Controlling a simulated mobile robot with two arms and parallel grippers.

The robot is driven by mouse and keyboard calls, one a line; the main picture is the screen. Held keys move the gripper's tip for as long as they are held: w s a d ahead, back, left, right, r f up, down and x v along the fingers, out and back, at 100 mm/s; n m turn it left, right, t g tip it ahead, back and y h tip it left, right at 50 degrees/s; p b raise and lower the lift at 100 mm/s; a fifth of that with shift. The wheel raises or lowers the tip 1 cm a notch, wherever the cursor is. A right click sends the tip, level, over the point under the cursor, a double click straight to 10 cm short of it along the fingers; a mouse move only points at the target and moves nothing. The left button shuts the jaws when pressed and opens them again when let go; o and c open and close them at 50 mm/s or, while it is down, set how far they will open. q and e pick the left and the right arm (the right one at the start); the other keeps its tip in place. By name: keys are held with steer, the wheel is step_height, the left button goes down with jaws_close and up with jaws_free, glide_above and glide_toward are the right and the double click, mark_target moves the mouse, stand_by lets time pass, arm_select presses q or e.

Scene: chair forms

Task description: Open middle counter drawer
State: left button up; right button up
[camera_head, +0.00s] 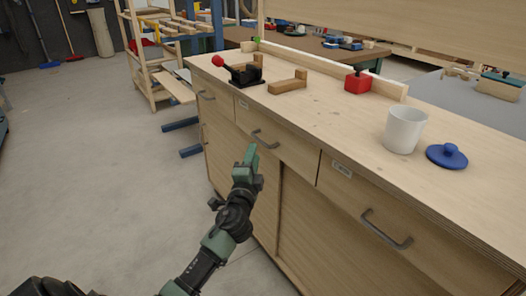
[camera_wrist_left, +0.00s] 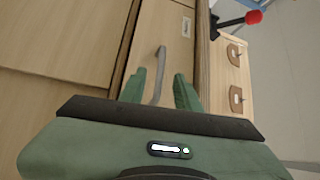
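The middle counter drawer (camera_head: 293,154) has a light wood front and looks shut, flush with the cabinet. Its dark bar handle (camera_head: 264,139) shows just beyond my left gripper (camera_head: 251,157), which has green fingers. In the left wrist view the handle (camera_wrist_left: 160,72) appears between the two spread fingers of the left gripper (camera_wrist_left: 160,84). The fingers are apart and not closed on the handle. I cannot tell whether either finger touches it. My right gripper is not in view.
The wooden counter (camera_head: 335,118) has drawers on both sides of the middle one. On it are a white cup (camera_head: 404,130), a blue lid (camera_head: 447,156), a red block (camera_head: 358,83) and a red-knobbed clamp (camera_head: 240,74). The floor (camera_head: 100,150) at left is clear.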

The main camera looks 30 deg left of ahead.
mark_target(258, 138)
arm_select(q)
steer(key=x, duration=0.7)
steer(key=shift+w+r+b, duration=0.15)
steer(key=shift+w+b, duration=0.15)
jaws_close()
stand_by(1.1)
